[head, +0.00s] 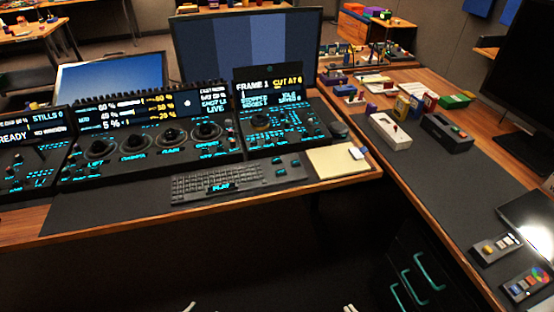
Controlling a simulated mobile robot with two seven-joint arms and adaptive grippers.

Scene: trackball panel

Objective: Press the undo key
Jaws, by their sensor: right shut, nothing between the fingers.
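The trackball panel (150,164) stands on the desk at centre left, with several dark trackballs in a row and a lit display along its back. Small cyan-lit keys surround the balls. Their labels are too small to read, so I cannot tell which is the undo key. My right gripper (349,308) barely shows as a pale tip at the bottom edge, shut and empty, well below and apart from the panel. My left gripper (190,306) shows only as a small pale tip at the bottom edge; its jaws cannot be made out.
A keyboard (215,182) lies in front of the panel, with a yellow notepad (335,162) to its right. Another control panel (275,122) stands right of the trackballs, and a large monitor (248,45) behind. A side desk (430,165) holds boxes and devices. Space before the desk is clear.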

